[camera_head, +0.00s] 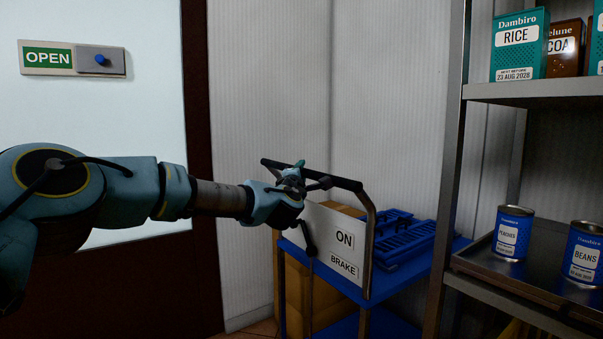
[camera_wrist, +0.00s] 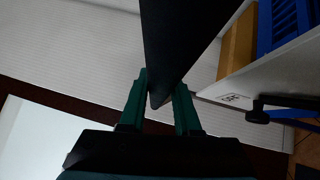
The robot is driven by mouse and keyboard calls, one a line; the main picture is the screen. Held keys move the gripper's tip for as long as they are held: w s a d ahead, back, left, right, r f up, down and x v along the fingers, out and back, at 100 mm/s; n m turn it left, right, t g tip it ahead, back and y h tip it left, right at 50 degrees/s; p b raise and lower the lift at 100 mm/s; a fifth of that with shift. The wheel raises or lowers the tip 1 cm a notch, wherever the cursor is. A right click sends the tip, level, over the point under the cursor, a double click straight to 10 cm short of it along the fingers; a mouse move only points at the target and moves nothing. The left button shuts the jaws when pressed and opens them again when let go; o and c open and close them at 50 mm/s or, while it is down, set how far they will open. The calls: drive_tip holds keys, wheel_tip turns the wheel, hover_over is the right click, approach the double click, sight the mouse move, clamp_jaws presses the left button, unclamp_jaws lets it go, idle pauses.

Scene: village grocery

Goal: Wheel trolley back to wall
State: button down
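The trolley is a blue cart (camera_head: 293,258) with a black handle bar (camera_head: 340,182) on a bent grey metal frame. A white panel (camera_head: 325,226) below the bar reads "ON" and "BRAKE"; a dark lever (camera_head: 308,241) hangs at its left side. My gripper (camera_head: 294,178) is at the left part of the handle bar. In the wrist view the two green fingers (camera_wrist: 160,105) lie close on both sides of the dark bar (camera_wrist: 178,40), and look closed on it. The trolley's wheels are out of view.
Blue crates (camera_head: 402,238) and a cardboard box (camera_head: 335,207) are on the trolley. A metal shelf (camera_head: 545,90) with tins and packets stands close on the right. A pale ribbed wall (camera_head: 385,100) is behind.

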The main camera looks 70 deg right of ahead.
drive_tip(key=c, duration=0.6)
unclamp_jaws()
drive_tip(key=shift+s+d, duration=0.15)
drive_tip(key=a, duration=0.3)
drive_tip(key=a+f+b, duration=0.1)
drive_tip(key=a, duration=0.3)
drive_tip(key=s+a+b, duration=0.1)
drive_tip(key=a, duration=0.2)
drive_tip(key=shift+s+a+f, duration=0.1)
drive_tip(key=shift+a+f, duration=0.2)
drive_tip(key=shift+a, duration=0.05)
